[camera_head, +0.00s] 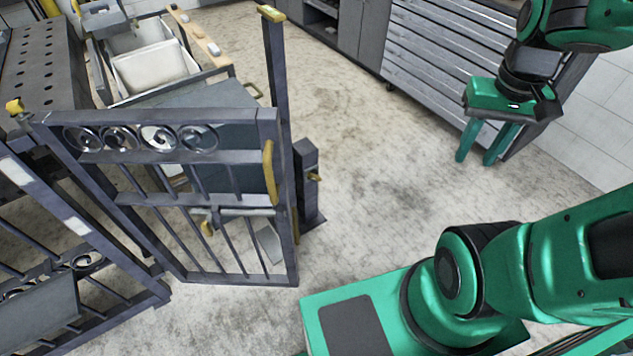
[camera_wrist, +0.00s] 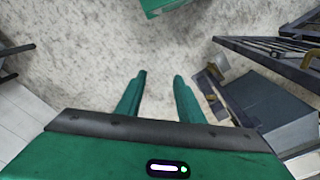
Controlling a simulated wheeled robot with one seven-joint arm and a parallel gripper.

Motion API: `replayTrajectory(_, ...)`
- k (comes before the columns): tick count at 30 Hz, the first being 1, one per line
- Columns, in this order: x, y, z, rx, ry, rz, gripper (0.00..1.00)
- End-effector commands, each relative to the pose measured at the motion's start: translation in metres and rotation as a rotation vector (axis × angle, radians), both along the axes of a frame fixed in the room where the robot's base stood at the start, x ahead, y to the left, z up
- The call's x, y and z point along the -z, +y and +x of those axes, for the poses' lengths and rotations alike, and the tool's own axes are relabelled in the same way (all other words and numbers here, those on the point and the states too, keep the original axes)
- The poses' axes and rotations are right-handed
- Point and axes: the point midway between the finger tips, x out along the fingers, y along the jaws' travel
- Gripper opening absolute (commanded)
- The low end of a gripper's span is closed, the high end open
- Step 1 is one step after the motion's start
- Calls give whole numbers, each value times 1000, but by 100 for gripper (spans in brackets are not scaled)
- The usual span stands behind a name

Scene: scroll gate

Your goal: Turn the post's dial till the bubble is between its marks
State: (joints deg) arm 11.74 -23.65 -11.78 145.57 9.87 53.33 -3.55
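A short dark grey post (camera_head: 308,180) stands on the floor just right of the gate. My gripper (camera_head: 476,158) is at the upper right of the head view, pointing down, well away from the post and in front of the grey drawers. In the wrist view my gripper (camera_wrist: 159,78) has its two green fingers apart, with only floor between them.
The dark metal gate (camera_head: 126,198) with scroll rings and a yellow handle (camera_head: 269,172) stands left of the post. A bench with a pale bin (camera_head: 155,68) is behind it. Grey drawers (camera_head: 450,55) line the back. Floor (camera_head: 385,180) between post and gripper is clear.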

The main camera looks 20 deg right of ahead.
Motion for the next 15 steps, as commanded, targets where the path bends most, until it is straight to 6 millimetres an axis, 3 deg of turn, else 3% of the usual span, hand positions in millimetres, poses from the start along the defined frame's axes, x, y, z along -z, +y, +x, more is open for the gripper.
replayTrajectory(7,33,-21,104,-197,-92,-114,34)
replayTrajectory(15,85,-25,216,-421,-211,-221,34)
